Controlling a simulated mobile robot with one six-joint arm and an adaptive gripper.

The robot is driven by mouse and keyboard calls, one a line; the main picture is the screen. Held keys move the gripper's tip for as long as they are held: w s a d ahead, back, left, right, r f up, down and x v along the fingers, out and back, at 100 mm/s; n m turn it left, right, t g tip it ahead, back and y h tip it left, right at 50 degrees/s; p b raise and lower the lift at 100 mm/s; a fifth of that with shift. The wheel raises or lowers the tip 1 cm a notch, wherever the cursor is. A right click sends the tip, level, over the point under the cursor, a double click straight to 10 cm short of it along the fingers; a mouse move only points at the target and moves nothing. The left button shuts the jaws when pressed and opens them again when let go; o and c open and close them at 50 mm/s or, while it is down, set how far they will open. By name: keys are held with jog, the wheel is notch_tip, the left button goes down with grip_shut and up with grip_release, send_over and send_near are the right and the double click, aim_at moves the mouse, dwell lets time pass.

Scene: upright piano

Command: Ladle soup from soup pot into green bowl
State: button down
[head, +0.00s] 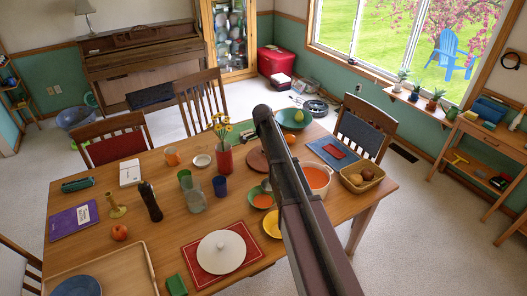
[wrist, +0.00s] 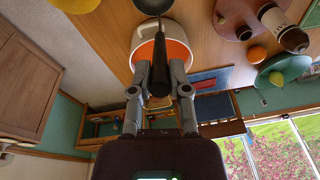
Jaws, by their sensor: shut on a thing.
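My gripper (wrist: 160,92) is shut on the dark handle of a ladle (wrist: 160,72). The ladle's dark bowl end shows at the top edge of the wrist view, past the pot's rim; its contents are not visible. The soup pot (head: 316,178) is white outside and orange inside, just right of my arm in the head view; in the wrist view it lies behind the handle (wrist: 180,54). The green bowl (head: 253,203) is left of my arm with orange inside. A dark rounded shape, likely the ladle's end, is at its upper right edge. My arm hides the gripper in the head view.
A yellow bowl (head: 271,224) sits close below the green bowl. A white plate (head: 221,252) lies on a red mat. A bread basket (head: 362,179) is right of the pot. A red vase (head: 224,158) with flowers and several cups stand to the left.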

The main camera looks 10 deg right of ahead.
jog(key=shift+w+d+f+y, duration=0.15)
jog(key=shift+d+y, duration=0.1)
jog(key=shift+d, duration=0.25)
jog(key=shift+w+d+r+y, duration=0.1)
jog(key=shift+w+d+y, duration=0.15)
jog(key=shift+d, duration=0.2)
jog(key=shift+w+d+f+y, duration=0.1)
jog(key=shift+d+y, duration=0.2)
jog(key=shift+d, duration=0.2)
jog(key=shift+g, duration=0.3)
jog(key=shift+d+r+p, duration=0.15)
jog(key=shift+r+p, duration=2.3)
jog(key=shift+r, duration=0.05)
jog(key=s+a+r+m+p, duration=0.2)
jog(key=s+a+m, duration=0.1)
jog(key=s+a, duration=0.3)
jog(key=shift+s+m, duration=0.3)
jog(key=shift+s, duration=0.35)
